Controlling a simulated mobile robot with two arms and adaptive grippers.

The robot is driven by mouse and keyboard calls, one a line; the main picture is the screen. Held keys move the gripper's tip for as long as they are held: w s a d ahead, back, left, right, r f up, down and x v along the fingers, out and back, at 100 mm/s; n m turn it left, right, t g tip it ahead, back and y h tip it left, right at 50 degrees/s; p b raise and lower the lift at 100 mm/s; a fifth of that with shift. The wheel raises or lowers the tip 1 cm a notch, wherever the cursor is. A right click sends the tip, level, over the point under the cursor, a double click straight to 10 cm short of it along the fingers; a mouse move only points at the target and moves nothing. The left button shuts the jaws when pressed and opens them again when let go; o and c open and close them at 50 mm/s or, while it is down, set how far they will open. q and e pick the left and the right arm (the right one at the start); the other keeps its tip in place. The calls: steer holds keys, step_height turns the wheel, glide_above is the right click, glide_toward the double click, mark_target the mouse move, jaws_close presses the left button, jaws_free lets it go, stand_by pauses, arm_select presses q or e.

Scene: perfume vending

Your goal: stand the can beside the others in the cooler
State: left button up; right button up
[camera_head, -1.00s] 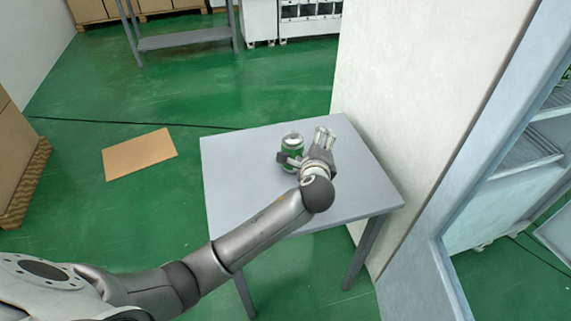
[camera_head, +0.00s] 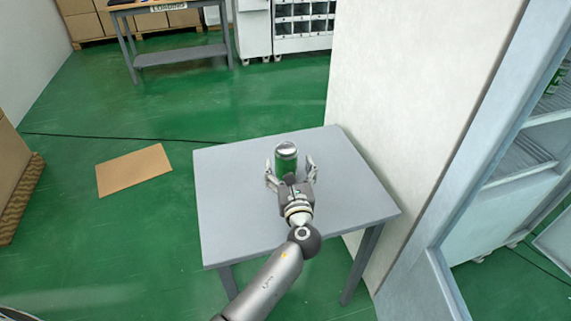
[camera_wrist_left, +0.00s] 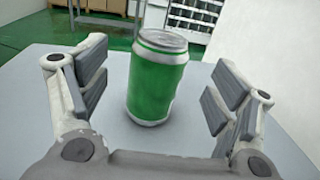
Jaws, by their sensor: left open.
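A green can (camera_head: 286,160) with a silver top stands upright on the small grey table (camera_head: 235,205). My left gripper (camera_head: 291,170) is open, with one finger on each side of the can. In the left wrist view the can (camera_wrist_left: 157,82) stands between the open fingers (camera_wrist_left: 165,95), with a gap on both sides. The cooler (camera_head: 500,165) is at the right, and its shelves show in part. Green cans (camera_head: 556,80) show at its upper right edge, cut off by the frame. My right gripper is not in view.
A white wall panel (camera_head: 400,90) stands close along the table's right side. A cardboard sheet (camera_head: 134,170) lies on the green floor at the left. A grey workbench (camera_head: 180,55) and a white cabinet (camera_head: 303,25) stand at the back.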

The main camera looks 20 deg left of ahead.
mark_target(286, 153)
arm_select(q)
steer(key=shift+f+x, duration=0.15)
steer(key=shift+x, duration=1.4)
steer(key=shift+f+x, duration=0.15)
steer(key=shift+x, duration=1.4)
steer(key=shift+c, duration=0.2)
steer(key=c, duration=1.2)
steer(key=shift+r, duration=0.2)
steer(key=shift+c, duration=1.3)
